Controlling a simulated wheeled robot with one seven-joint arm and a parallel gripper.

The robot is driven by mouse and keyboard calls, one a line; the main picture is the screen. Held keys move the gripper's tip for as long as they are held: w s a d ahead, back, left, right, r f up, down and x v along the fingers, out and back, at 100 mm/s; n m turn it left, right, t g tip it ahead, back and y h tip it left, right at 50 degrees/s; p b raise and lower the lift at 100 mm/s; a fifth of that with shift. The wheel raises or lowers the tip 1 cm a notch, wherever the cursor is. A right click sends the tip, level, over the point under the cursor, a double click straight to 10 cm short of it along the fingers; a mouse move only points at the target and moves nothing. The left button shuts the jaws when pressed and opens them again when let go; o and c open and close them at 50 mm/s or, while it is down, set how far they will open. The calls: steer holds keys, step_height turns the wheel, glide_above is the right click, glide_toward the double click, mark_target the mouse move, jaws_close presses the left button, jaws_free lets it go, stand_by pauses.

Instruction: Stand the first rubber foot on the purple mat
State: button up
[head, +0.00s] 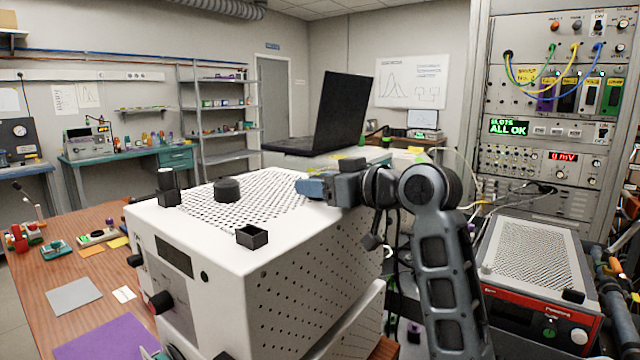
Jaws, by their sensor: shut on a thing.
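The purple mat (105,338) lies flat on the wooden bench at the lower left, partly cut off by the frame edge. My gripper (312,188) is at the right side of the perforated top of a white instrument box, well to the right of the mat. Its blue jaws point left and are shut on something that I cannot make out. On the box top stand a round black knob-like piece (228,189), a small open black square piece (252,236) and a black upright piece (168,188). I cannot tell which is a rubber foot.
The white box (210,250) is a tall obstacle between my arm and the mat. A grey mat (74,296) and small parts lie on the bench (45,260) at left. A laptop (335,115) stands behind; a red-fronted instrument (540,265) and a rack are at right.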

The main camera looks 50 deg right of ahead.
steer(key=shift+f, duration=0.1)
steer(key=o, duration=0.6)
steer(key=shift+f, duration=0.1)
steer(key=o, duration=0.5)
steer(key=shift+c, duration=0.2)
